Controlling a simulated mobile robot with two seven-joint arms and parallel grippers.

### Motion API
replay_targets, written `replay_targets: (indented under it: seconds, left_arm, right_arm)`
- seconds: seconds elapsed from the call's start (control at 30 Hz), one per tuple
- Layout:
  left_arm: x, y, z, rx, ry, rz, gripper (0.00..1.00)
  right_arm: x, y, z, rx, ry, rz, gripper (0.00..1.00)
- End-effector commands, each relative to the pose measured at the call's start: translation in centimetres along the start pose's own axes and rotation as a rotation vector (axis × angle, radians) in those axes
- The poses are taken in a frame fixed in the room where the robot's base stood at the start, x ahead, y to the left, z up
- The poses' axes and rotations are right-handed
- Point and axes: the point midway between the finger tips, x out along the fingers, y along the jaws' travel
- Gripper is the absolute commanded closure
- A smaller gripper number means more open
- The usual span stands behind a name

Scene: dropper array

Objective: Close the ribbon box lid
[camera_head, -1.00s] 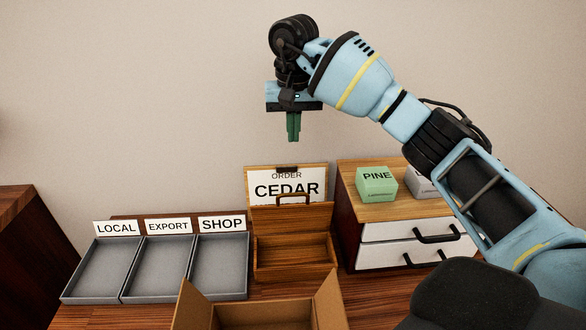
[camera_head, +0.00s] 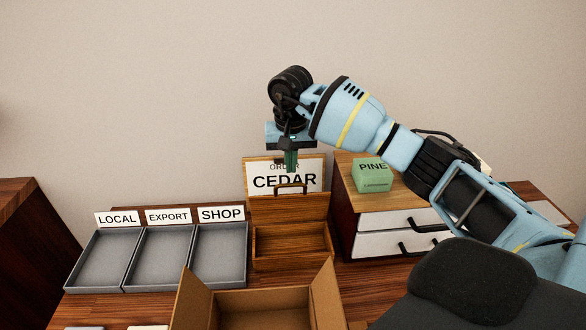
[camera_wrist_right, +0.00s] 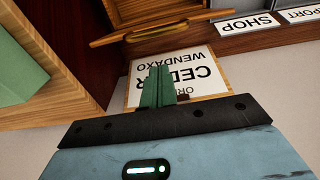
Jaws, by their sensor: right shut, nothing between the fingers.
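The wooden ribbon box (camera_head: 290,262) stands open and looks empty inside. Its lid (camera_head: 290,209) is raised at the back, with a handle (camera_head: 291,187) on its top edge. The lid's handle edge also shows in the right wrist view (camera_wrist_right: 150,33). My right gripper (camera_head: 291,166) is shut and empty, pointing down in front of the order sign, above the raised lid. In the right wrist view its green fingers (camera_wrist_right: 158,78) are together and overlap the sign, apart from the lid. My left gripper is not in view.
The order sign (camera_head: 284,181) reading CEDAR stands behind the box. Grey trays (camera_head: 164,258) marked LOCAL, EXPORT and SHOP lie left. A drawer cabinet (camera_head: 343,220) with a green PINE block (camera_head: 372,176) stands right. An open cardboard box (camera_head: 262,307) is in front.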

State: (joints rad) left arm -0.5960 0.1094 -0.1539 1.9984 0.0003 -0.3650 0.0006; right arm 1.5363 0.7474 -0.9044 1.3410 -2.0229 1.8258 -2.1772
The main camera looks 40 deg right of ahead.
Motion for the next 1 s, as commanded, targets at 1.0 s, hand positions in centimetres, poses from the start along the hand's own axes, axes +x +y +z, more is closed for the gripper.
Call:
replay_targets:
  seconds: [1.0]
  left_arm:
    - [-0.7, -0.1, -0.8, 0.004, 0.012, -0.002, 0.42]
  right_arm:
    - [0.3, 0.6, 2.3, 0.003, 0.026, -0.001, 1.00]
